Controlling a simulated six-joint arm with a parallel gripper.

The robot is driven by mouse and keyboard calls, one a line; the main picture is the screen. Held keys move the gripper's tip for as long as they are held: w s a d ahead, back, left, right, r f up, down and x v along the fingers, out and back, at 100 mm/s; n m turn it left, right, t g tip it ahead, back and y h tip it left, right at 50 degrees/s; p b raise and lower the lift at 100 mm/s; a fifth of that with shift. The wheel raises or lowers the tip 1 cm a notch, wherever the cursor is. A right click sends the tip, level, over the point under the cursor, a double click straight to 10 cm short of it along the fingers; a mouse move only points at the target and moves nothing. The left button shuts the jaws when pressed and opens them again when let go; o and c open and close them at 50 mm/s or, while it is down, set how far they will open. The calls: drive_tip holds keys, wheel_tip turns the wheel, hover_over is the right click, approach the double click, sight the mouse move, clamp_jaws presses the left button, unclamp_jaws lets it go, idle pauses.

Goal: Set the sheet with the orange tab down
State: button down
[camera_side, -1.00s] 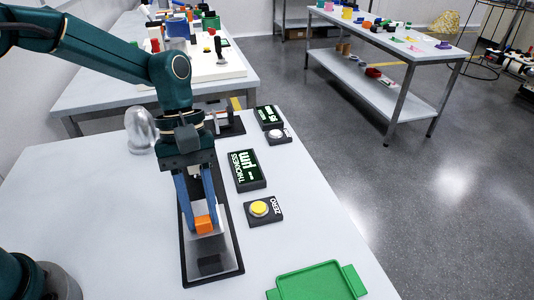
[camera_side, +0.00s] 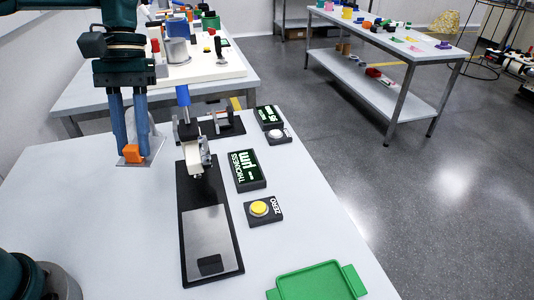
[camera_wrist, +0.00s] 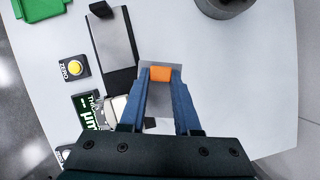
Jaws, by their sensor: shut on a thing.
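My gripper (camera_side: 130,153) is shut on the orange tab (camera_side: 132,154) of a thin grey, partly see-through sheet (camera_side: 153,148). It is over the white table, left of the thickness gauge. In the wrist view the orange tab (camera_wrist: 160,73) sits between the blue fingertips, with the grey sheet (camera_wrist: 160,98) extending back between the fingers. I cannot tell whether the sheet touches the table. The gauge's black base (camera_side: 192,262) carries a flat grey plate (camera_side: 208,232) with no orange tab on it.
The gauge's white and blue head (camera_side: 190,155) stands right of my gripper. A thickness display (camera_side: 246,170), a yellow ZERO button (camera_side: 260,208) and a green tray (camera_side: 312,283) lie further right. Front-left table (camera_side: 110,230) is bare. A clear dome is mostly hidden behind my fingers.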

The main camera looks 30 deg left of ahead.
drive_tip(key=m, duration=0.1)
drive_tip(key=a+r+m+y, duration=0.1)
drive_tip(key=m, duration=0.1)
drive_tip(key=r+m, duration=0.1)
drive_tip(key=shift+s+a+y, duration=0.2)
drive_tip(key=shift+a+y, duration=0.1)
drive_tip(key=shift+a, duration=0.1)
drive_tip(key=shift+s+a+r+m, duration=0.1)
drive_tip(key=shift+r+m, duration=0.1)
drive_tip(key=shift+m, duration=0.3)
drive_tip(key=shift+s+g, duration=0.15)
drive_tip(key=shift+g, duration=0.15)
drive_tip(key=w+d+f+m+y, duration=0.15)
drive_tip(key=d+m, duration=0.25)
drive_tip(key=d, duration=0.4)
drive_tip(key=n+t+h, duration=0.4)
drive_tip(key=n+t, duration=0.4)
drive_tip(key=n, duration=2.5)
approach(334, 289)
drive_tip(key=shift+w, duration=1.05)
drive_tip(key=shift+s+d+m, duration=0.15)
drive_tip(key=shift+d+m, duration=0.4)
drive_tip(key=shift+m, duration=0.35)
drive_tip(key=shift+d+f, duration=0.1)
drive_tip(key=shift+f, duration=0.05)
drive_tip(key=shift+s+f, duration=0.1)
drive_tip(key=shift+f, duration=2.35)
